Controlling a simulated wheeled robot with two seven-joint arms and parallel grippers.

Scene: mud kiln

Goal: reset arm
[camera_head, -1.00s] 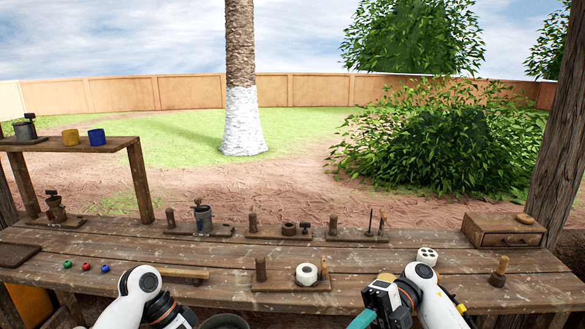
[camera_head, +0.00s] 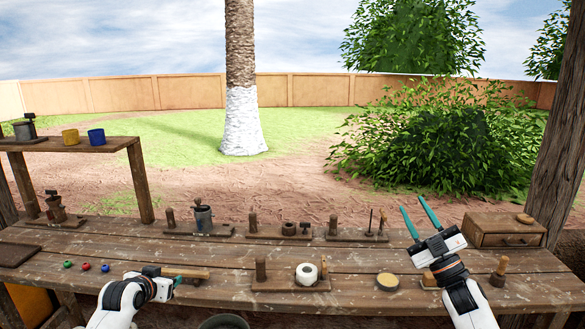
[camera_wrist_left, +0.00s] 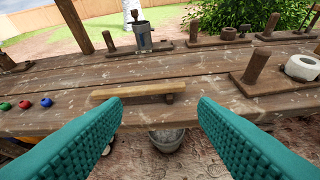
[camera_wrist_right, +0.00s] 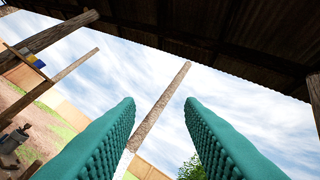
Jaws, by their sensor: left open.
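My right gripper (camera_head: 420,213) is raised above the right side of the wooden table, its two teal fingers apart and pointing up. In the right wrist view its fingers (camera_wrist_right: 160,115) are spread with nothing between them, against sky, roof and a tree trunk. My left gripper (camera_head: 178,281) is low at the table's front edge, left of centre. In the left wrist view its teal fingers (camera_wrist_left: 155,118) are spread and empty. A wooden bar (camera_wrist_left: 138,90) lies on the table just beyond them.
A board with a white roll (camera_head: 307,274) stands at front centre. A round yellowish dish (camera_head: 387,281), a wooden-handled tool (camera_head: 499,271) and a drawer box (camera_head: 503,230) are at right. Small coloured pieces (camera_head: 86,267) lie at left. A bucket (camera_wrist_left: 166,140) is below the front edge.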

